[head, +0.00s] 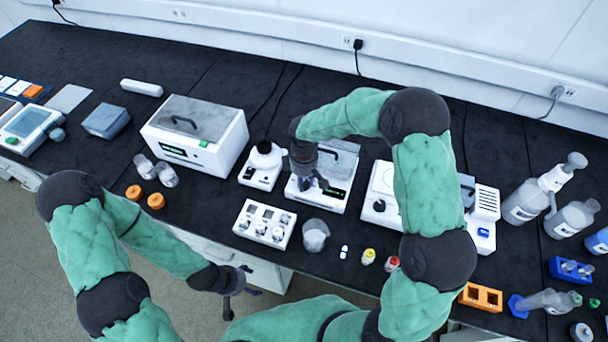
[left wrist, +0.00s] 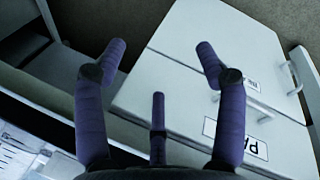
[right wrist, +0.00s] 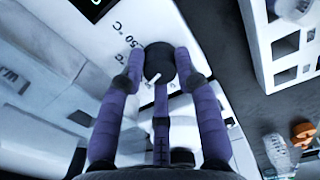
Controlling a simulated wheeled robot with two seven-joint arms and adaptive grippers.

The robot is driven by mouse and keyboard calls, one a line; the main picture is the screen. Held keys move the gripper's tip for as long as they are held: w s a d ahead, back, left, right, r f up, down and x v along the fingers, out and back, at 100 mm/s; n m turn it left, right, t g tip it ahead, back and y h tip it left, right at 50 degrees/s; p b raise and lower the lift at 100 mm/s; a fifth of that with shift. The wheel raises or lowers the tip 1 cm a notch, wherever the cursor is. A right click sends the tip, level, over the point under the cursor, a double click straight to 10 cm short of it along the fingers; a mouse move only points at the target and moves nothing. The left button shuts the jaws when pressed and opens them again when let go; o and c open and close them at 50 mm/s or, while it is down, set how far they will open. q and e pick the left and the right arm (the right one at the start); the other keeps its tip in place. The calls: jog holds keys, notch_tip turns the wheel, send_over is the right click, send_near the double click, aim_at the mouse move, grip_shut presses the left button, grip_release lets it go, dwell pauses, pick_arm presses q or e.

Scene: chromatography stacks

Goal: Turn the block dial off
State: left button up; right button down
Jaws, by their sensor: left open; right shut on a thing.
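The block heater (head: 299,203) is a white unit with a dark display, standing mid-bench in the head view. My right gripper (head: 314,185) reaches down to its front left. In the right wrist view the black round dial (right wrist: 157,60) sits between the fingertips of my right gripper (right wrist: 158,72), which are shut on it. A short white mark shows on the dial's near side. Printed "50 °C" and another "°C" label lie beside it.
A white vial rack (head: 264,224) and a beaker (head: 315,235) stand in front. Another white unit (head: 380,205) is to its right.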

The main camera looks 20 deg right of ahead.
jog(key=n+p, duration=0.5)
jog(key=n, duration=0.1)
jog(key=shift+r+n, duration=0.1)
jog(key=shift+n, duration=0.2)
jog(key=n+p, duration=0.2)
jog(key=n, duration=0.1)
jog(key=shift+n+p, duration=0.6)
jog(key=shift+n, duration=0.4)
jog(key=c, duration=0.9)
grip_release()
notch_tip(320, 180, up, 12)
